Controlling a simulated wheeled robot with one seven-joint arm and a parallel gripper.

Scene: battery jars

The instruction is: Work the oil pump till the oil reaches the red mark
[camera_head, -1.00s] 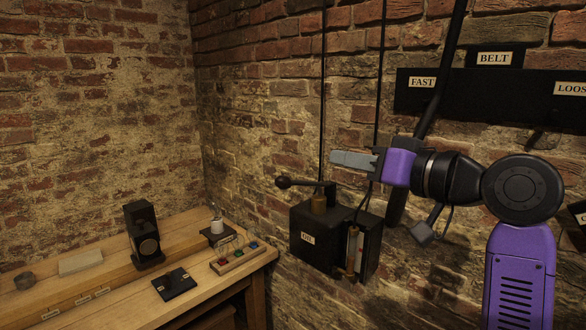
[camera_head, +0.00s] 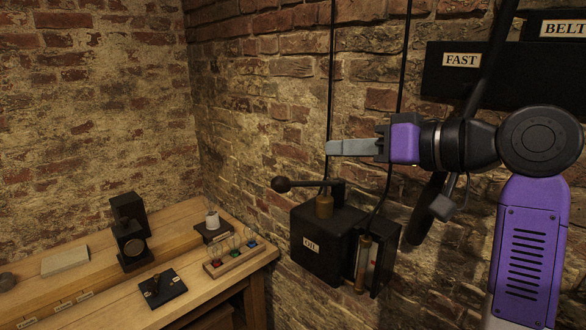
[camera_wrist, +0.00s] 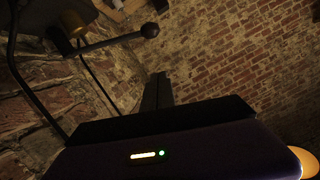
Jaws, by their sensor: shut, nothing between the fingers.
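The black oil box (camera_head: 325,250) with an "OIL" label hangs on the brick wall. A sight glass (camera_head: 363,264) with a brass lower end is on the box's right side. A small red patch shows on it; the oil level is too small to tell. My gripper (camera_head: 330,148) is shut and empty, above the lever and right of its knob, apart from it.
A wooden bench (camera_head: 235,277) at the lower left bears a black instrument (camera_head: 130,232), a black switch plate (camera_head: 162,288) and a rack of coloured bulbs (camera_head: 236,258). Thin black pipes (camera_head: 331,90) run up the wall. A "FAST" and "BELT" panel (camera_head: 480,80) is at upper right.

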